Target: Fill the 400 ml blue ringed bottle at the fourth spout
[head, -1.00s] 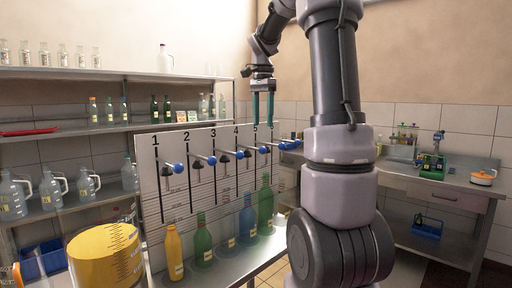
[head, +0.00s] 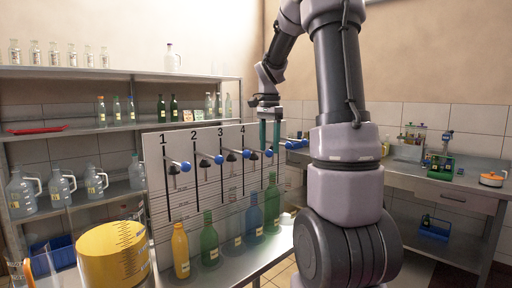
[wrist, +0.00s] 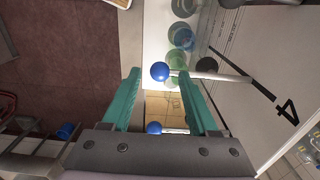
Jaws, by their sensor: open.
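A blue bottle (head: 253,218) stands upright on the bench in front of the numbered panel (head: 160,225), in the column of number 4. Its ring is too small to make out. In the wrist view a blue bottle (wrist: 183,38) shows from above. My gripper (head: 269,137) is open and points down at the height of the blue knobs, near the fourth spout's blue knob (head: 268,153). In the wrist view my gripper (wrist: 160,75) has a blue knob (wrist: 160,72) on a rod beside the 4 between its fingertips as seen; depth is unclear.
Blue-knobbed rods (head: 186,167) project from the panel. A large yellow-filled measuring vessel (head: 112,255) stands at front left.

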